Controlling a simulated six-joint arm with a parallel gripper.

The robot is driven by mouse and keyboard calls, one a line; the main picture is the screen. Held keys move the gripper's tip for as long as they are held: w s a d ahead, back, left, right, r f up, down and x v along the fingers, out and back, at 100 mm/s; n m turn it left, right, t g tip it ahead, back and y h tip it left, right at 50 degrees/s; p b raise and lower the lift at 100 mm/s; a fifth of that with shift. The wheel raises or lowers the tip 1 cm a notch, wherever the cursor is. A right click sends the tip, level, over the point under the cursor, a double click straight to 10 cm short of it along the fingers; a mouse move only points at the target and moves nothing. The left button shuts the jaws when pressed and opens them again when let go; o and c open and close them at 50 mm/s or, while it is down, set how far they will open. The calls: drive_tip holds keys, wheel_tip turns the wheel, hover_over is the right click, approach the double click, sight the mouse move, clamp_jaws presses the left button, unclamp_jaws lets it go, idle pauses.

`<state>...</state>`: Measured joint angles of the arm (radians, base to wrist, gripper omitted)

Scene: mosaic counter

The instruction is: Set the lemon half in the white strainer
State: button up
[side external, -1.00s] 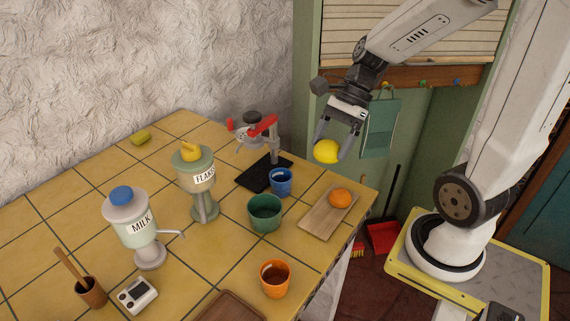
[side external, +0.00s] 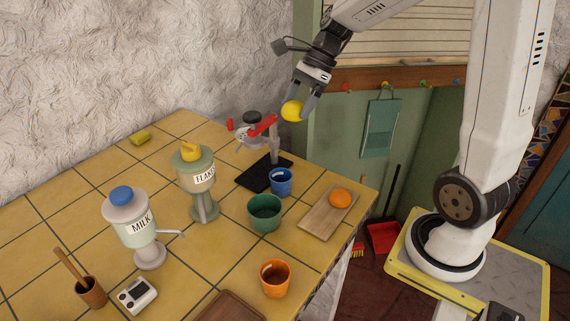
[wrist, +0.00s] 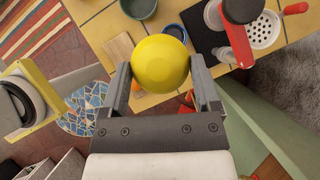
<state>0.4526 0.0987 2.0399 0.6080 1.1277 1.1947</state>
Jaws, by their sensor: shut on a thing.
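The yellow lemon half (side external: 291,111) is held between the two fingers of my gripper (side external: 302,102), high above the back of the counter. The wrist view shows the lemon half (wrist: 160,63) with a finger on each side of it, its rounded side towards the camera. The white strainer (wrist: 265,30) shows in the wrist view as a perforated dish on the red-handled press, to the right of the lemon. In the side view the strainer (side external: 243,138) is partly hidden by the press's red parts, lower and left of my gripper.
The press (side external: 264,124) stands on a black base (side external: 256,178). A blue cup (side external: 281,183), a green cup (side external: 264,213) and a wooden board (side external: 318,219) with an orange (side external: 340,198) are nearby. The FLAKES dispenser (side external: 200,178) stands left of the press.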

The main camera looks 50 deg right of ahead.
drive_tip(key=w+d+f+m+t, duration=0.1)
drive_tip(key=w+d+m, duration=0.1)
drive_tip(key=w, duration=0.7)
drive_tip(key=w+d+f+m+t, duration=0.1)
drive_tip(key=w+d+m, duration=0.15)
drive_tip(key=w, duration=0.65)
drive_tip(key=shift+n+h, duration=0.35)
drive_tip(key=shift+h, duration=0.05)
drive_tip(key=shift+w+d+f, duration=0.1)
drive_tip(key=shift+w+f, duration=0.05)
drive_tip(key=shift+f, duration=1)
drive_tip(key=shift+w+d+f, duration=0.1)
drive_tip(key=shift+f, duration=1.05)
drive_tip(key=shift+f, duration=0.2)
drive_tip(key=shift+f, duration=3.3)
drive_tip(key=shift+f, duration=0.3)
